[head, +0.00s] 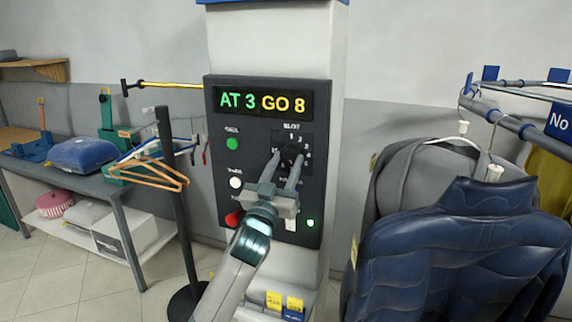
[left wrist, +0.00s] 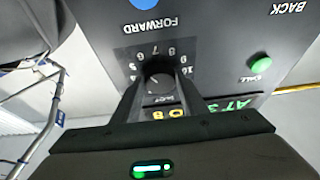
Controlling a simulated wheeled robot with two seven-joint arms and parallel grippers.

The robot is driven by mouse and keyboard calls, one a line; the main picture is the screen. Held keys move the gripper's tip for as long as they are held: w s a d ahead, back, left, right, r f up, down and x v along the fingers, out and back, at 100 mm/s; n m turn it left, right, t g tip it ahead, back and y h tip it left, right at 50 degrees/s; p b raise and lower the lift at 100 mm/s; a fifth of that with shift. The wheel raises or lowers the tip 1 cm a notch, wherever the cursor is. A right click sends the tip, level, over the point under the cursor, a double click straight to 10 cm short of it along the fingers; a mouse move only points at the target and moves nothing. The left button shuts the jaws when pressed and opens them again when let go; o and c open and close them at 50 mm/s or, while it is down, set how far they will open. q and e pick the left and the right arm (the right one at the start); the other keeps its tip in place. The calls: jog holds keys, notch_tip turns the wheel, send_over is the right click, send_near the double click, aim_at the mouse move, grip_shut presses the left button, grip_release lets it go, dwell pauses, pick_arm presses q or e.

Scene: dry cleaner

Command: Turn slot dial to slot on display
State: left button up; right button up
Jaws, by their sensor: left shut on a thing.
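The display (head: 262,101) on the dark control panel reads "AT 3 GO 8", with AT 3 in green and GO 8 in yellow. The black slot dial (head: 291,153) sits below it, ringed by small numbers. My left gripper (head: 281,170) reaches up from below, with its two fingers on either side of the dial, shut on it. In the left wrist view the dial (left wrist: 160,78) lies between the fingers, with numbers such as 6, 7, 8 and 9 around it. Its pointer is hard to make out. My right gripper is not in view.
Green (head: 232,144), white (head: 236,183) and red (head: 233,219) buttons line the panel's left side. A black stand (head: 178,200) with wooden hangers (head: 150,175) is left of the panel. A blue jacket (head: 450,255) hangs from a rail close on the right.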

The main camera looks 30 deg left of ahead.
pick_arm(q)
jog(key=shift+m, duration=0.6)
jog(key=m+h+p, duration=0.1)
jog(key=m, duration=0.1)
jog(key=m+h+p, duration=0.1)
jog(key=m, duration=0.2)
jog(key=m+h+p, duration=0.1)
jog(key=m+h, duration=0.1)
jog(key=shift+s+a+r+p, duration=0.1)
jog(key=shift+a+r+p, duration=0.2)
jog(key=shift+a, duration=0.1)
jog(key=m+h+p, duration=0.1)
jog(key=m, duration=0.2)
jog(key=m+g+h+p, duration=0.1)
jog(key=m+p, duration=0.1)
jog(key=m, duration=0.1)
jog(key=shift+a+r+m+h, duration=0.15)
jog(key=shift+m+h, duration=0.15)
jog(key=shift+h, duration=0.1)
jog(key=shift+m+g+p, duration=0.4)
jog(key=shift+m+p, duration=0.1)
jog(key=shift+m, duration=0.1)
jog(key=o, duration=1)
jog(key=shift+s, duration=0.15)
